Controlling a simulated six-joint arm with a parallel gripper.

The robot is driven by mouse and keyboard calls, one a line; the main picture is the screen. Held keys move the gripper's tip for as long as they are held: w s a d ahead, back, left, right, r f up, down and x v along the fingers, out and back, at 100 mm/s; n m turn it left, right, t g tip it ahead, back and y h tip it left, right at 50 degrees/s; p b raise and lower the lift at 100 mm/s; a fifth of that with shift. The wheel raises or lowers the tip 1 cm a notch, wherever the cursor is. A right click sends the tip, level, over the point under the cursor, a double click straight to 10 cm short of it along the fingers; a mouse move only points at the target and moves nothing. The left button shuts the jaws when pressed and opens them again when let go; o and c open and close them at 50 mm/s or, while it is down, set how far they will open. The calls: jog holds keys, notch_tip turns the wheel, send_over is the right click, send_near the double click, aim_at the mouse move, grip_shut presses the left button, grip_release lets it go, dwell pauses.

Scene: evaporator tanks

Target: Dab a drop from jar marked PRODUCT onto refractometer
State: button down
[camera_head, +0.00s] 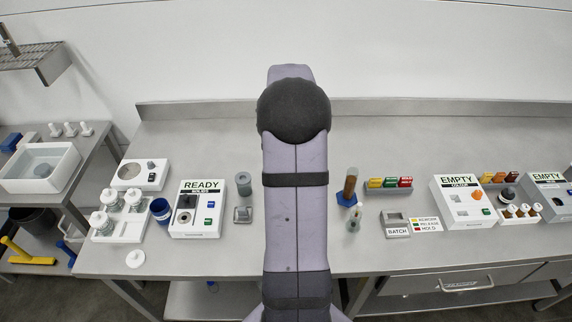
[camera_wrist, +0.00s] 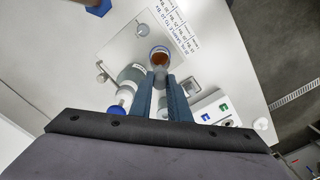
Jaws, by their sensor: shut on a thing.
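In the wrist view, my gripper (camera_wrist: 161,78) is shut on a small pale thing, mostly hidden between the dark blue fingers. Just beyond the fingertips is an open jar or cup with brown contents (camera_wrist: 158,56); I cannot tell whether the held thing touches it. I cannot read PRODUCT on any jar. In the head view, a tray (camera_head: 102,238) at the left holds several jars with white lids (camera_head: 133,197). The white instrument reading READY (camera_head: 198,222), possibly the refractometer, stands to its right. My gripper is hidden behind my arm in the head view.
A blue cup (camera_head: 160,209) stands between tray and READY instrument. A loose white lid (camera_head: 135,258) lies near the front edge. A grey cylinder (camera_head: 243,184) stands left of my arm. Right are a tube in a blue base (camera_head: 350,186), a BATCH plate (camera_head: 396,230) and EMPTY instruments (camera_head: 462,205).

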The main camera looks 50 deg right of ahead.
jog(key=shift+f+b, duration=2.1)
jog(key=shift+f, duration=1.95)
jog(key=shift+r+p, duration=3.15)
jog(key=shift+r, duration=0.5)
jog(key=w+a+n, duration=0.3)
jog(key=w+a, duration=0.6)
jog(key=a, duration=0.4)
jog(key=w+a+f+n+p, duration=0.1)
jog(key=w+a+n, duration=0.2)
jog(key=w+a, duration=0.6)
jog(key=a, duration=0.4)
jog(key=shift+w+a, duration=0.15)
